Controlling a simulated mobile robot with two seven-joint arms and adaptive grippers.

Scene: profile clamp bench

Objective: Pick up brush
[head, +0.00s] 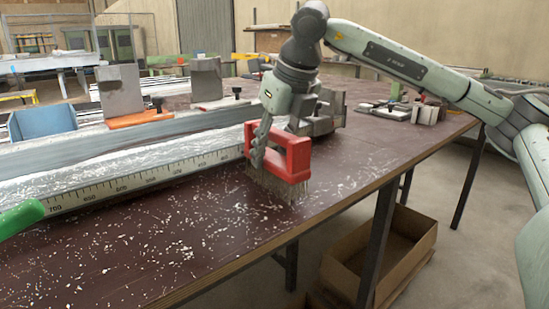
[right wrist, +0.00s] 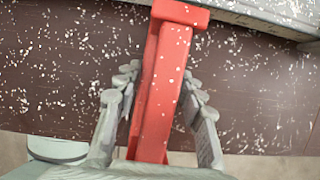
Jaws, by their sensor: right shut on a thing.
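My right gripper (head: 260,148) is shut on the red handle from above. In the right wrist view the brush (right wrist: 165,80) runs between the two fingers of my right gripper (right wrist: 158,100). Whether the bristles touch the bench cannot be told. My left gripper is not in view.
The bench top (head: 160,235) is strewn with white chips. A ruled profile (head: 110,187) lies along it. A grey clamp block (head: 120,90) on an orange base and a blue bin (head: 43,121) are behind. A green object (head: 20,218) is at left. A cardboard box (head: 405,240) is under the bench.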

